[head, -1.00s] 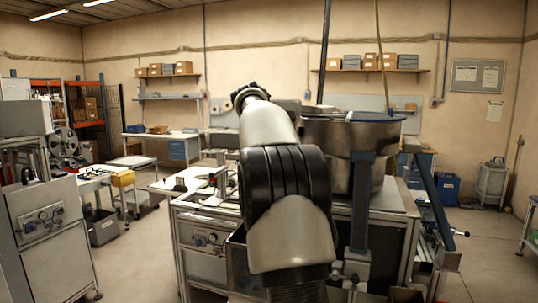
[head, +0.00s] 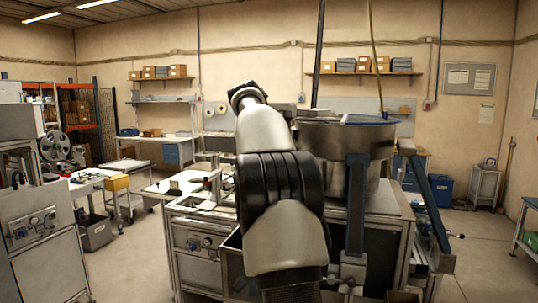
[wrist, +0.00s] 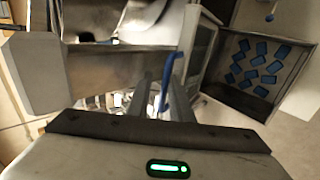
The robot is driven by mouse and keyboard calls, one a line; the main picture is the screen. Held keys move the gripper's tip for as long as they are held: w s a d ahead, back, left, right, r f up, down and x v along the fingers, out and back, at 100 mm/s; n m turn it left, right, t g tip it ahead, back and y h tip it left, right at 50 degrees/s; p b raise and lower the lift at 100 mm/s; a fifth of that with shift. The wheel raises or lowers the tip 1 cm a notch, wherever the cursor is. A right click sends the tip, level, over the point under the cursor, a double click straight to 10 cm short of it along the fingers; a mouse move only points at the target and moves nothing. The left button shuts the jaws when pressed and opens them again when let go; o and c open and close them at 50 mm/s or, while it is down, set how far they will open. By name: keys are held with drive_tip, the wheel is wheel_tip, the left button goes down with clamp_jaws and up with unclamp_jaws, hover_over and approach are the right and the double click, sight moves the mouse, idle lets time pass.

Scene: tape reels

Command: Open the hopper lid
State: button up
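The hopper (head: 335,150) is a round metal bowl on the machine behind my arm in the head view. A blue edge (head: 370,119) shows at its top, where the lid appears closed, seen nearly edge-on. In the wrist view, a curved blue handle (wrist: 167,82) lies between the two grey fingers of my gripper (wrist: 160,95). The fingers stand apart, with a gap left of the handle, and the handle is close to the right finger. I cannot tell whether they touch.
A dark bin (wrist: 262,65) with several blue pieces is at the right of the wrist view. A dark blue post (head: 357,205) and a slanted blue bar (head: 425,195) stand beside the hopper. A reel machine (head: 40,220) is at left. Open floor lies between.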

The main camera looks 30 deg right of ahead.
drive_tip(key=shift+s+f, duration=0.15)
drive_tip(key=shift+f, duration=0.4)
drive_tip(key=v, duration=1.8)
drive_tip(key=shift+w+r, duration=0.2)
drive_tip(key=shift+r, duration=0.1)
drive_tip(key=shift+d, duration=0.15)
